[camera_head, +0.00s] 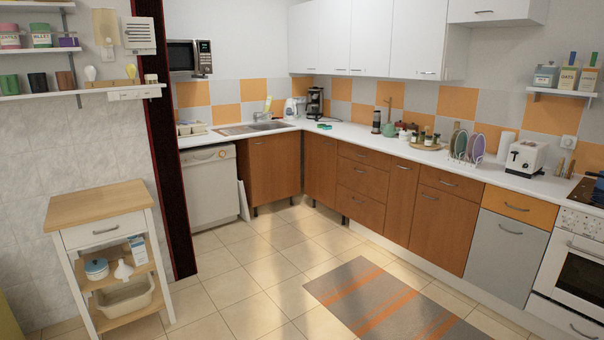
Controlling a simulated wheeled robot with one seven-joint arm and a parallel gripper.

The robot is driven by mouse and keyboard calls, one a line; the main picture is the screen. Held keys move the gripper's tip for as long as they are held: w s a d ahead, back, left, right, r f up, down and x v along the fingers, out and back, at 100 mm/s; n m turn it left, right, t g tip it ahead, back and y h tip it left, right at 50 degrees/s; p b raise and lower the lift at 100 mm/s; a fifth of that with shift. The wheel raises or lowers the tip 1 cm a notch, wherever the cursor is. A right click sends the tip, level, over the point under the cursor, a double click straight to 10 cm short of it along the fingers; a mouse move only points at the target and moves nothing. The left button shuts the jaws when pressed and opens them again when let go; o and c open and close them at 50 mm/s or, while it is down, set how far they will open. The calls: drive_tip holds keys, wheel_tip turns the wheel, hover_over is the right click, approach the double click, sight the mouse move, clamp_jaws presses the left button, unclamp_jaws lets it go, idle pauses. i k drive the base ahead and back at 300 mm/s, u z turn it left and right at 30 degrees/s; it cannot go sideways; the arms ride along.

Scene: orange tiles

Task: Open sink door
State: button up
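The sink (252,128) is set in the white counter near the back corner, with a tap behind it. The sink door (274,170) is the brown wooden cabinet front directly below the sink. It looks shut, flush with the cabinet. A small handle (260,142) seems to show near its top edge, too small to make out well. My gripper is not in this view, so its place relative to the door cannot be told.
A white dishwasher (209,186) stands left of the sink door, beside a dark red post (166,140). A wooden-topped trolley (99,204) stands at the front left. A striped rug (392,306) lies on the right. The tiled floor (262,262) before the sink is clear.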

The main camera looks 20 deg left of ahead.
sight(274, 159)
drive_tip(key=u, duration=0.5)
drive_tip(key=i, duration=1.65)
drive_tip(key=u, duration=0.8)
drive_tip(key=i, duration=1.65)
drive_tip(key=u, duration=0.25)
drive_tip(key=i, duration=1.6)
drive_tip(key=z, duration=0.4)
drive_tip(key=i, duration=1.7)
drive_tip(key=z, duration=0.6)
drive_tip(key=i, duration=0.85)
drive_tip(key=z, duration=0.2)
